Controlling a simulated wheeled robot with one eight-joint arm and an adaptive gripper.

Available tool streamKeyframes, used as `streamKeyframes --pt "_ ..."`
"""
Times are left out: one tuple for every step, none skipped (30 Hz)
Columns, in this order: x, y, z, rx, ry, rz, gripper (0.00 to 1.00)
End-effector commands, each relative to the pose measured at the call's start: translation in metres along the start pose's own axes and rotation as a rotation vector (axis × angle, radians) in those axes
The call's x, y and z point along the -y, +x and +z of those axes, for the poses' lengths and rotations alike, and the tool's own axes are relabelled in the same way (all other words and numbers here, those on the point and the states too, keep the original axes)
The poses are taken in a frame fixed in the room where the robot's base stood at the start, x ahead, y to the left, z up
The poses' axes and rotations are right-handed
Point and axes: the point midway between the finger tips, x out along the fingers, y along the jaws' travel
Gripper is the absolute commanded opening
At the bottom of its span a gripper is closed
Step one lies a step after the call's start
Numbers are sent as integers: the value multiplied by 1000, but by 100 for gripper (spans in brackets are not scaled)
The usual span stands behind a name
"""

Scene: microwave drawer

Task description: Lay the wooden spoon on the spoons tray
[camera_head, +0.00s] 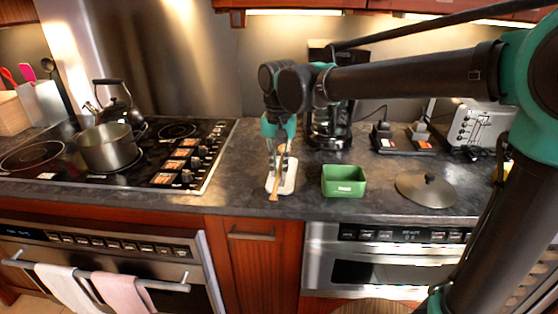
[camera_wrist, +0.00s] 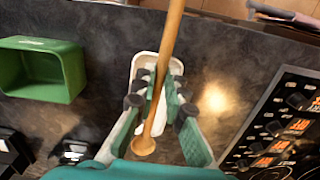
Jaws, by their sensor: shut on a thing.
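The wooden spoon (camera_wrist: 166,60) is long and light brown. In the wrist view its handle runs up out of the picture and its round bowl is near my palm. My gripper (camera_wrist: 157,95) is shut on the spoon, with a finger on either side. The white spoons tray (camera_wrist: 143,62) lies below it on the counter, partly hidden by the spoon and fingers. In the head view my gripper (camera_head: 277,163) is over the tray (camera_head: 289,183), and the spoon (camera_head: 274,190) slants across it towards the counter's front. I cannot tell whether spoon and tray touch.
A green box (camera_head: 344,181) stands right of the tray, with a pot lid (camera_head: 427,188) farther right. A coffee maker (camera_head: 330,125) stands behind. The hob with a steel pot (camera_head: 107,148) is to the left. The dark counter between hob and tray is clear.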

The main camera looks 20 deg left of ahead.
Motion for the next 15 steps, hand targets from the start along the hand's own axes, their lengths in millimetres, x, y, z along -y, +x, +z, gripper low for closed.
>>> streamKeyframes --pt "0 4 0 0 0 0 0" --pt "0 7 0 0 0 0 0" --pt "0 10 0 0 0 0 0" --pt "0 12 0 0 0 0 0" --pt "0 15 0 0 0 0 0" --pt "0 18 0 0 0 0 0" --pt "0 20 0 0 0 0 0" --pt "0 23 0 0 0 0 0" --pt "0 26 0 0 0 0 0" --pt "0 28 0 0 0 0 0" --pt "0 30 0 0 0 0 0" --pt "0 33 0 0 0 0 0" --pt "0 34 0 0 0 0 0" --pt "0 36 0 0 0 0 0" --pt "0 38 0 0 0 0 0"
